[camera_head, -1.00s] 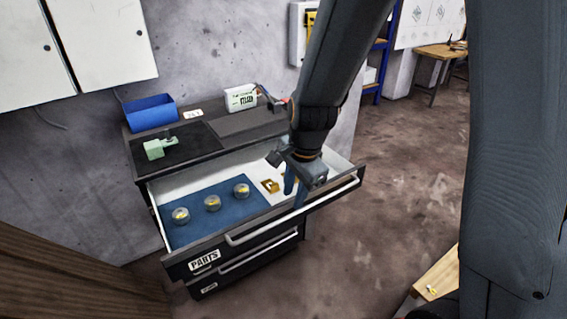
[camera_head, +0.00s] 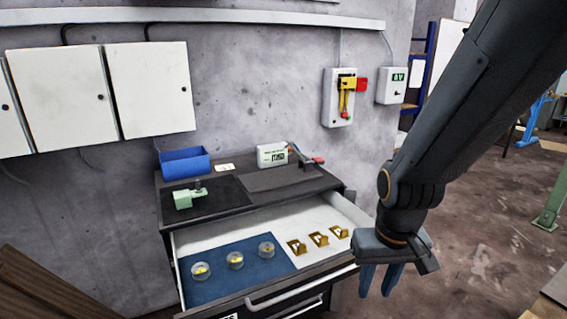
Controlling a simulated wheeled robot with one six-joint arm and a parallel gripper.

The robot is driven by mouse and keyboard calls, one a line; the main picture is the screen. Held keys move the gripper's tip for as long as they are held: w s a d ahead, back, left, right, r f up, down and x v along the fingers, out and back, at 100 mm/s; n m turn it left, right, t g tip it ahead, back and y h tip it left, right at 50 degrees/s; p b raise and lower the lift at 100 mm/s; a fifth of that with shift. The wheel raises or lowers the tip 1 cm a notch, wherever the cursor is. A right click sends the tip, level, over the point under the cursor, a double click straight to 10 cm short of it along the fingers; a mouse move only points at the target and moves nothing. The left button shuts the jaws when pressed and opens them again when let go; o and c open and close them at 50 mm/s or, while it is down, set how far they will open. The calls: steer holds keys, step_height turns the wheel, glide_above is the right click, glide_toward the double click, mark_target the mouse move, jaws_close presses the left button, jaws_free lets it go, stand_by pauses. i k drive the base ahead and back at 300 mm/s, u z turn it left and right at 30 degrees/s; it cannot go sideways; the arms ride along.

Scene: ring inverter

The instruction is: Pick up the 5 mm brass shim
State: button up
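Three brass pieces stand in a row on the white part of the open drawer: a left one (camera_head: 296,247), a middle one (camera_head: 318,239) and a right one (camera_head: 339,232). Their markings are too small to read, so I cannot tell which is the 5 mm shim. My gripper (camera_head: 380,282) points down at the right front of the drawer, to the right of the brass pieces and apart from them. Its two blue fingers are spread with nothing seen between them.
Three round clear containers with yellow contents (camera_head: 235,260) sit on the drawer's blue mat (camera_head: 225,284). The cabinet top holds a blue bin (camera_head: 185,164), a green device (camera_head: 188,198) and a white box (camera_head: 271,156). The drawer's handle (camera_head: 290,290) runs along its front.

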mark_target(319, 236)
steer(key=k, duration=0.65)
steer(key=u, duration=0.4)
steer(key=i, duration=1.45)
steer(key=z, duration=0.55)
